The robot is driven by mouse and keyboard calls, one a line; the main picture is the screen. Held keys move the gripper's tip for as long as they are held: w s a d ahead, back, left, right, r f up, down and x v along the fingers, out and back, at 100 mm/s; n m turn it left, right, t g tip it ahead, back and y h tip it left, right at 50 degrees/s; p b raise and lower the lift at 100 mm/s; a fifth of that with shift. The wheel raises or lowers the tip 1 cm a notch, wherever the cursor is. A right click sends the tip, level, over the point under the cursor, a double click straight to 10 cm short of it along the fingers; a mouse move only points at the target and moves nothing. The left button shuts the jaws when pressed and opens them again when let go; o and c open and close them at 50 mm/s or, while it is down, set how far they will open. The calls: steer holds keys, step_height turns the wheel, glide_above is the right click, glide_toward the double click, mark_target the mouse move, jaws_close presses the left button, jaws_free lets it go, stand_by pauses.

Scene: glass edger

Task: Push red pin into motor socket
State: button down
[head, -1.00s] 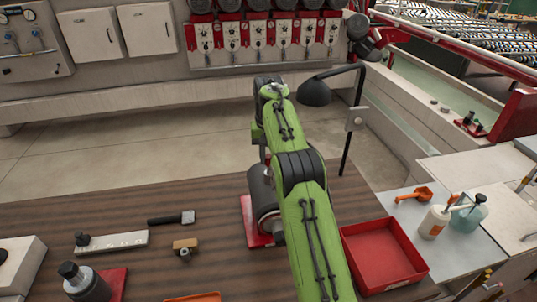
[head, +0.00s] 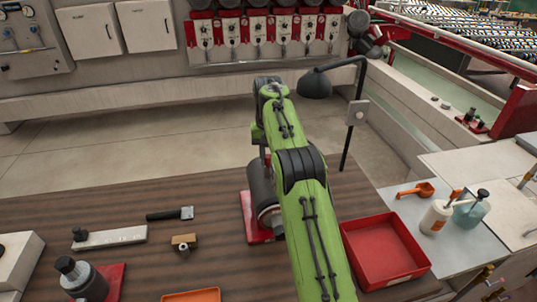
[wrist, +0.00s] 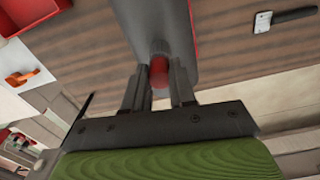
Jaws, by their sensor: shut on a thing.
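A dark grey cylindrical motor (head: 262,188) lies on a red base plate (head: 249,222) on the wooden bench, partly hidden by my green arm. In the wrist view the motor (wrist: 155,18) fills the top middle. My gripper (wrist: 159,76) is shut on the red pin (wrist: 159,71), with a dark finger on each side of it. The pin's far end meets a small round grey socket (wrist: 159,48) on the motor; I cannot tell how deep it sits. In the head view my gripper is hidden behind the arm.
A red tray (head: 383,250) stands right of my arm. A lamp (head: 316,84) rises behind the bench. Another dark motor (head: 82,279), a brush-like tool (head: 170,214) and a small wooden block (head: 184,241) are at left. Bare bench lies between them and the middle motor.

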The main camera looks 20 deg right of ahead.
steer(key=shift+f, duration=0.35)
steer(key=c, duration=0.8)
jaws_free()
steer(key=shift+c, duration=0.2)
step_height(320, 180, up, 6)
steer(key=p, duration=0.4)
steer(key=shift+r+p, duration=0.3)
steer(key=shift+r, duration=0.5)
steer(key=shift+f, duration=0.1)
